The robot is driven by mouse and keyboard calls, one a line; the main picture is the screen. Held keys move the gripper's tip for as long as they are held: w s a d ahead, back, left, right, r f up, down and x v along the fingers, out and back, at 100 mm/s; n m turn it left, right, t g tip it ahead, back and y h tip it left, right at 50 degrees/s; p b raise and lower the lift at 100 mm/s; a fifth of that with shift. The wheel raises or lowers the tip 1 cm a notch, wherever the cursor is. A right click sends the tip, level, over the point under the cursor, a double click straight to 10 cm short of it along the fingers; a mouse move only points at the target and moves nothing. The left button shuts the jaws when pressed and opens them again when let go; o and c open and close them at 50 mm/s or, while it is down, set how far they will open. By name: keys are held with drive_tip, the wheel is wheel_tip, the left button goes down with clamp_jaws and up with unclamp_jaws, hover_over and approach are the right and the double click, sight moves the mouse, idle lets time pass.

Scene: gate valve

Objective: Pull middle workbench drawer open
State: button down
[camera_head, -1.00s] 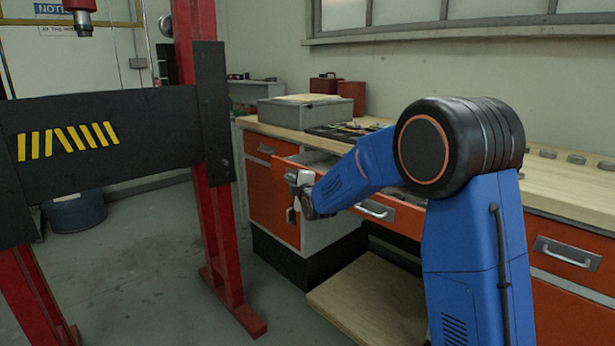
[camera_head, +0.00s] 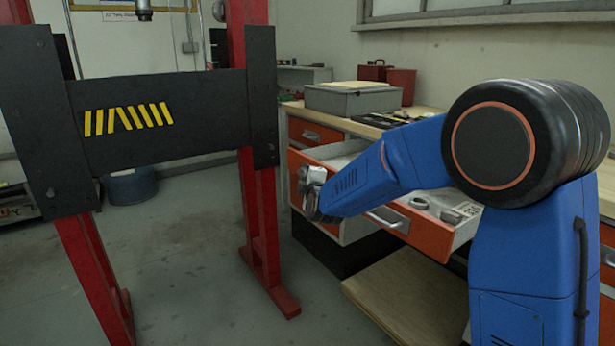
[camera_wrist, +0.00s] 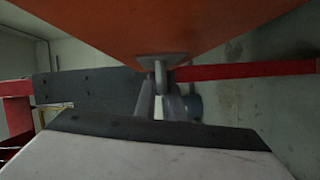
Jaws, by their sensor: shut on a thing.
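The workbench drawer (camera_head: 432,238) has a wide orange front and stands pulled out, with part of its inside and some small items (camera_head: 450,214) showing. One metal handle (camera_head: 388,217) on its front is free. My gripper (camera_head: 312,192) is at the left part of this front. In the wrist view, my gripper (camera_wrist: 160,98) is shut on a metal handle (camera_wrist: 158,66) fixed to the orange front (camera_wrist: 180,25). My arm hides the middle of the drawer.
A red and black press frame (camera_head: 262,205) stands close on the left. The workbench top (camera_head: 345,124) carries a grey box (camera_head: 352,98) and red cases (camera_head: 401,86). A low wooden shelf (camera_head: 395,298) lies below the drawer. Floor between frame and bench is clear.

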drive_tip(key=shift+f, duration=0.1)
drive_tip(key=c, duration=1.8)
unclamp_jaws()
drive_tip(key=shift+c, duration=0.2)
drive_tip(key=v, duration=1.7)
drive_tip(key=shift+s, duration=0.2)
